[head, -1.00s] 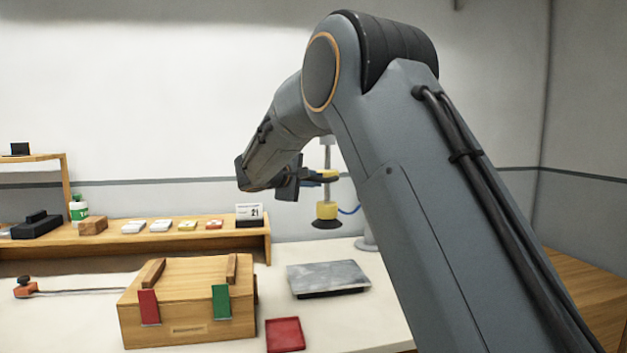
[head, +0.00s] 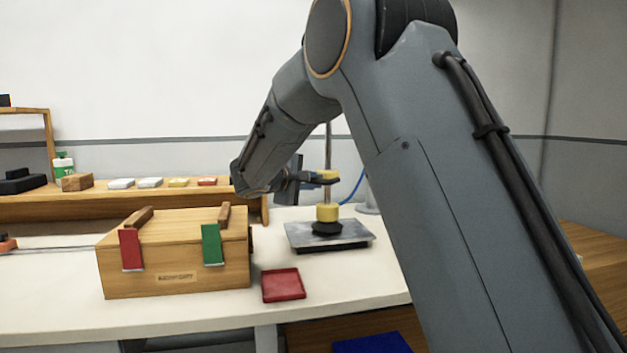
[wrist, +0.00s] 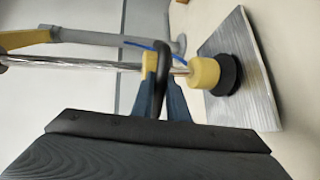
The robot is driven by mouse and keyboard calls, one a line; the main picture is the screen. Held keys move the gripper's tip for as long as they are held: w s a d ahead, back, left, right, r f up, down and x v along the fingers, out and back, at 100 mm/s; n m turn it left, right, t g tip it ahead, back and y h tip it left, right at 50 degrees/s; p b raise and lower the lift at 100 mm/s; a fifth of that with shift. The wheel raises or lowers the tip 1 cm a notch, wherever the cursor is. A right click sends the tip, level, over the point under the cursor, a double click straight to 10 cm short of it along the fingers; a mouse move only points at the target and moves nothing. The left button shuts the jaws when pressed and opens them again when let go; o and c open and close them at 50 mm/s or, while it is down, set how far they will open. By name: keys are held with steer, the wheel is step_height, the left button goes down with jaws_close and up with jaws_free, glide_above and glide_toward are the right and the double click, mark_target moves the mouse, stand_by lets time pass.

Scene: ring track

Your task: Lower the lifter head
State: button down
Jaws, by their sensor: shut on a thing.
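The lifter head is a yellow block (head: 327,212) with a black suction cup (head: 327,229) below it, on an upright metal rod. It stands over the grey plate (head: 355,241) on the bench. In the wrist view the yellow block (wrist: 204,73) and black cup (wrist: 225,75) are at the plate's surface (wrist: 258,100). The cup looks at or very near contact; I cannot tell exactly. My gripper (head: 314,178) is shut on the lifter's dark handle above the yellow block. In the wrist view this handle (wrist: 162,78) sits between my fingers, partly hidden.
A wooden box (head: 175,262) with red and green tabs stands left of the plate. A red tray (head: 283,285) lies in front. A shelf (head: 130,205) with small items runs behind. A blue hose (head: 354,190) hangs behind the lifter.

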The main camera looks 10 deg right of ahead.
steer(key=shift+f, duration=0.5)
steer(key=c, duration=1.7)
jaws_free()
steer(key=shift+a+r, duration=0.1)
steer(key=shift+a, duration=0.05)
steer(key=v, duration=0.7)
steer(key=shift+s+a+b, duration=0.2)
steer(key=shift+s+b, duration=0.1)
steer(key=shift+b, duration=0.05)
